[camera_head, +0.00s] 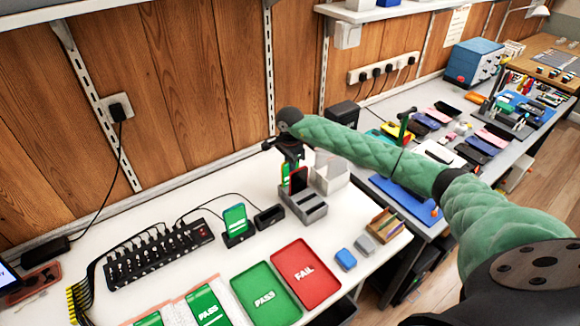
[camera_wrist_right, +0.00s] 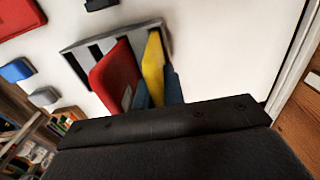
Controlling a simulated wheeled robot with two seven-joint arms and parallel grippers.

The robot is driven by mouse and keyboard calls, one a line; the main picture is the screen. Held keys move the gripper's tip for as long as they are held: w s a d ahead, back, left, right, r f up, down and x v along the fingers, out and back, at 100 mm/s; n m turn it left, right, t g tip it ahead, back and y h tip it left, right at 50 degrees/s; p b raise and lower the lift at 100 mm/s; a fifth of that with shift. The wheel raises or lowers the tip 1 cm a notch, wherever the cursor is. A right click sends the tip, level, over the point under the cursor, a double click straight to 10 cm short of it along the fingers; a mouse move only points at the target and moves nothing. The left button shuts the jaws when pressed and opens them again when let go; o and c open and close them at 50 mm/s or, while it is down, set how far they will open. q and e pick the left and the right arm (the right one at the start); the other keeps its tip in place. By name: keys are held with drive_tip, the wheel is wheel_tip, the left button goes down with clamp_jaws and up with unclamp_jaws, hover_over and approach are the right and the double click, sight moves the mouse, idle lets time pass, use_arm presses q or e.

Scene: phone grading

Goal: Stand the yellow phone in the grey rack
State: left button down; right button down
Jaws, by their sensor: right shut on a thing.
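The grey rack (camera_head: 309,208) stands at the back right of the white table; in the wrist view it shows as a slotted block (camera_wrist_right: 82,46). My right gripper (camera_head: 288,166) is directly over the rack. In the wrist view its fingers (camera_wrist_right: 158,97) are shut on the yellow phone (camera_wrist_right: 153,66), beside the red phone. The yellow phone's far end is at a rack slot; how deep it sits is hidden. My left gripper is not in view.
A white box (camera_head: 330,178) stands close behind the rack. A phone with a green screen (camera_head: 235,218) stands in a dock to the left. The green PASS tray (camera_head: 249,277) and red FAIL tray (camera_head: 322,297) lie in front. Blue and grey small blocks (camera_head: 345,259) lie to the right.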

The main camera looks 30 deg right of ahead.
drive_tip(key=c, duration=1.4)
unclamp_jaws()
drive_tip(key=shift+r+p, duration=0.55)
drive_tip(key=shift+r, duration=2.95)
